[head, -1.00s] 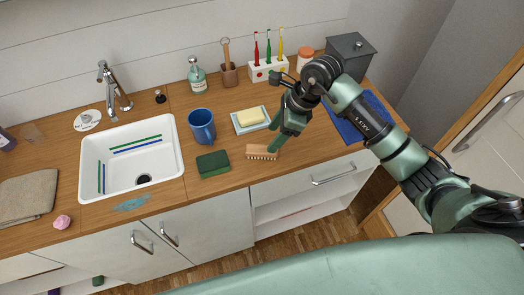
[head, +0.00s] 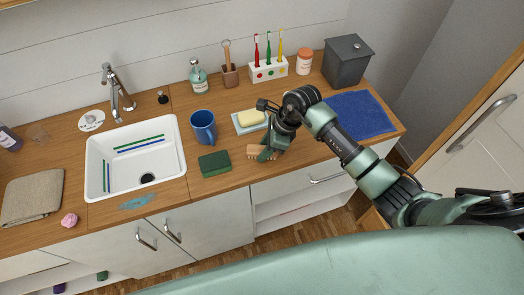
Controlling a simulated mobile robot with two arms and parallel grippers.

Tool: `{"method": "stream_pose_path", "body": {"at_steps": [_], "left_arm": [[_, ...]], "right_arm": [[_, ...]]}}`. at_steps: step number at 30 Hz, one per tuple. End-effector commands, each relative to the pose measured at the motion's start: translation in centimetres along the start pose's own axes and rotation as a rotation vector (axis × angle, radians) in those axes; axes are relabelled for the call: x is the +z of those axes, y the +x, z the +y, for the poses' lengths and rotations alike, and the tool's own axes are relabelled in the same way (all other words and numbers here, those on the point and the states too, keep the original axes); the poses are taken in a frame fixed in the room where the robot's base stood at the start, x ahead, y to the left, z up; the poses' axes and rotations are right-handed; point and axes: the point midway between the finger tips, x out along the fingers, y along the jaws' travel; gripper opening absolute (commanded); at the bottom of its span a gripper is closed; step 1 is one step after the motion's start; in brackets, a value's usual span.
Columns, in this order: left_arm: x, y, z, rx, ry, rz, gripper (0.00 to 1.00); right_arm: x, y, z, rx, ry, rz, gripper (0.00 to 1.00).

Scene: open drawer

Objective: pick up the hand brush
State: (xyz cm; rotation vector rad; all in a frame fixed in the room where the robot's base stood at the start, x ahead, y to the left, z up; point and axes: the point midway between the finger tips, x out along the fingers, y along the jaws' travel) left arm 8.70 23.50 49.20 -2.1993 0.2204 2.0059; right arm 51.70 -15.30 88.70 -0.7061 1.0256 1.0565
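The hand brush (head: 253,152), with a light wooden back and pale bristles, lies on the wooden counter near its front edge, right of a green sponge. My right gripper (head: 267,154) is down at the brush. Its fingers cover the brush's right part, so only the left part shows clearly. Whether the fingers are closed on it or still apart is hidden by the gripper itself. My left gripper is not in view.
The green sponge (head: 214,163) lies left of the brush, and a soap dish (head: 238,128) with yellow soap stands behind it. A blue mug (head: 203,127) and a white sink (head: 92,160) are further left. A blue cloth (head: 362,114) lies right.

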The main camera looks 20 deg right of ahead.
Motion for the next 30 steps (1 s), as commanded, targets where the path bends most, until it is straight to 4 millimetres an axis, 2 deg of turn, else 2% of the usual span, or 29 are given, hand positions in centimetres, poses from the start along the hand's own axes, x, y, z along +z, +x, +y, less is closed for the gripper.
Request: {"method": "stream_pose_path", "body": {"at_steps": [2,11,17,23,30], "left_arm": [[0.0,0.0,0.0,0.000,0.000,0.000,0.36],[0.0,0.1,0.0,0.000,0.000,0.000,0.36],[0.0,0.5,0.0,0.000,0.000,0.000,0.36],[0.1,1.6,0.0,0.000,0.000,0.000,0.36],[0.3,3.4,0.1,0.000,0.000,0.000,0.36]], "right_arm": [[0.0,0.0,0.0,-0.001,0.000,0.000,0.00],[0.1,-0.2,-0.1,-0.001,0.000,0.000,0.00],[0.7,-1.6,-0.2,-0.004,-0.002,-0.002,0.00],[2.2,-5.4,-0.2,-0.009,-0.006,-0.001,0.00],[5.0,-12.0,-0.2,-0.009,-0.005,-0.002,0.00]]}}
